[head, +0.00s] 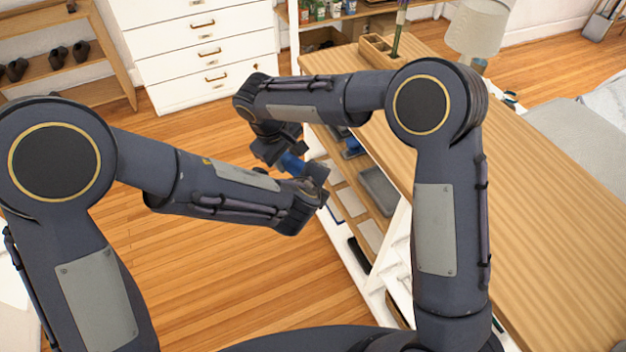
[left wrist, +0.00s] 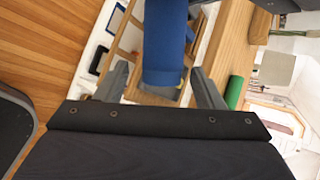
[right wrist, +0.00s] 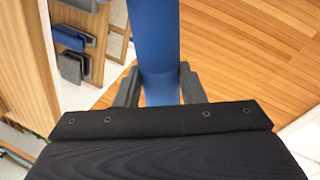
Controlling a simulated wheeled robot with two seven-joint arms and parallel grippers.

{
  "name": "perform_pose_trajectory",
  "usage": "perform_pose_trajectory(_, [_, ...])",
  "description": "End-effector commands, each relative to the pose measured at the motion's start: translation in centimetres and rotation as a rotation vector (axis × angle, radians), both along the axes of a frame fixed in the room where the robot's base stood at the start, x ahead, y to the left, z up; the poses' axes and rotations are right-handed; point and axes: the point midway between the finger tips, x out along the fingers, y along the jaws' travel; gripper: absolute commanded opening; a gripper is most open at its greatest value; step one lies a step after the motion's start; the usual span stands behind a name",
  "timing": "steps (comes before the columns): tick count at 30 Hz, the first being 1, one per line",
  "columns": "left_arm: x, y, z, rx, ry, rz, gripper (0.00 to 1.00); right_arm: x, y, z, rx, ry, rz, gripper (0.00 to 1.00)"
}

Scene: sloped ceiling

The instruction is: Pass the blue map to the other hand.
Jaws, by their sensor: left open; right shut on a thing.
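The blue map (head: 292,163) is a rolled blue tube, held in the air between my two grippers. My right gripper (head: 276,150) is shut on it, and in the right wrist view the map (right wrist: 155,40) runs up from between the fingers. My left gripper (head: 314,185) is open at the map's other end. In the left wrist view the map's end (left wrist: 167,50) reaches down between the spread left fingers (left wrist: 160,88), with a gap showing on each side. In the head view the arms partly hide the map.
A wooden desk (head: 540,220) stands at the right, with shelves (head: 350,205) under its left side. A white drawer unit (head: 205,50) and a shoe rack (head: 75,60) stand at the back. A lamp (head: 478,28) stands on the desk. Open wooden floor (head: 200,270) lies below my arms.

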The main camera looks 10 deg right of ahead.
Motion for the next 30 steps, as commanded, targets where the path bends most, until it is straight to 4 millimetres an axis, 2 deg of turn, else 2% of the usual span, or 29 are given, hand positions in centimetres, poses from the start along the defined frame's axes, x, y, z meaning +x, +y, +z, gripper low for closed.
perform_pose_trajectory(11, [0.48, -0.17, -0.45, -0.001, 0.0, 0.001, 0.62, 0.0, -0.01, 0.01, 0.0, 0.0, 0.0, 0.14])
perform_pose_trajectory(14, [0.49, -0.17, -0.45, 0.0, 0.0, 0.001, 0.52, 0.0, -0.01, 0.01, 0.0, 0.0, 0.0, 0.14])
perform_pose_trajectory(22, [0.45, -0.14, -0.48, 0.0, 0.001, 0.001, 0.17, 0.02, -0.03, 0.03, -0.001, -0.001, 0.0, 0.14])
perform_pose_trajectory(23, [0.45, -0.14, -0.48, 0.001, 0.0, 0.001, 0.14, 0.03, -0.03, 0.03, -0.001, -0.001, 0.0, 0.37])
perform_pose_trajectory(28, [0.46, -0.15, -0.47, 0.0, 0.001, 0.002, 0.14, 0.02, -0.03, 0.03, -0.001, -0.001, 0.0, 0.6])
perform_pose_trajectory(30, [0.46, -0.14, -0.45, 0.0, 0.001, 0.002, 0.14, 0.02, -0.03, 0.03, -0.001, -0.001, 0.0, 0.61])
